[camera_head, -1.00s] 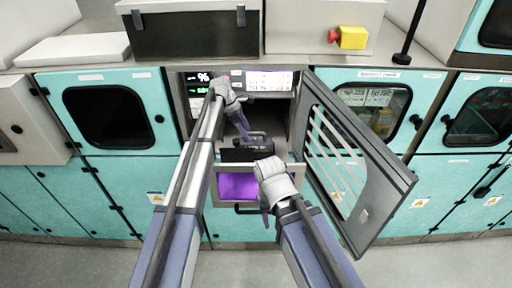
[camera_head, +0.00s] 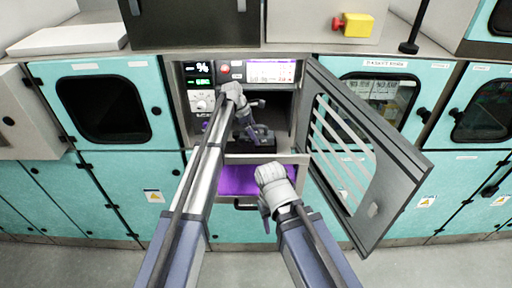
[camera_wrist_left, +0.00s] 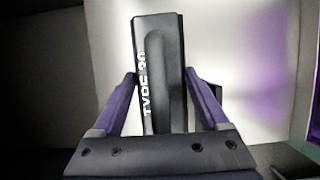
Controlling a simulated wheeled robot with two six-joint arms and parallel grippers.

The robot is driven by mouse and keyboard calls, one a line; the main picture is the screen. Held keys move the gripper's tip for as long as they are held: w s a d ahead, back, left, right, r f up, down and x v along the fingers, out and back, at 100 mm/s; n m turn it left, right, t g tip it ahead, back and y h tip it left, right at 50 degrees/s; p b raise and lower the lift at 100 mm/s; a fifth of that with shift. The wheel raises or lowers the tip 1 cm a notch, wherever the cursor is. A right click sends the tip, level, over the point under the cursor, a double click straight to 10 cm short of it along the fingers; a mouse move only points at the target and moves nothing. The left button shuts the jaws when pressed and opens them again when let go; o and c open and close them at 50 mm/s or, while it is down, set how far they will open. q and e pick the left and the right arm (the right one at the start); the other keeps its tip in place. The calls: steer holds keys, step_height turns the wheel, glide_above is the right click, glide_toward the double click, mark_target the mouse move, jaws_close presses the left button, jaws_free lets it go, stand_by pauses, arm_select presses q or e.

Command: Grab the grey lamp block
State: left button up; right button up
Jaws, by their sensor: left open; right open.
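The lamp block, a dark grey bar with white lettering reading "TYPE 30", stands out in the left wrist view (camera_wrist_left: 160,40). It lies lengthwise between the two purple fingers of my left gripper (camera_wrist_left: 160,76), with a gap visible at its left side. The gripper is open around it; contact on the right side is hard to tell. In the head view my left gripper (camera_head: 246,124) reaches into the open cabinet bay, at a dark shape (camera_head: 262,136) near the bay's floor, partly hidden. My right gripper (camera_head: 266,208) is open and empty in front of the drawer.
A grey slatted door (camera_head: 395,165) stands open to the right of the bay. A drawer with a purple inside (camera_head: 232,180) sits below it. A display panel (camera_head: 270,71) and controls line the bay's top and left. Teal cabinets flank both sides.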

arm_select(q)
steer(key=shift+d+f, duration=0.1)
steer(key=shift+f, duration=0.1)
jaws_close()
stand_by(0.6)
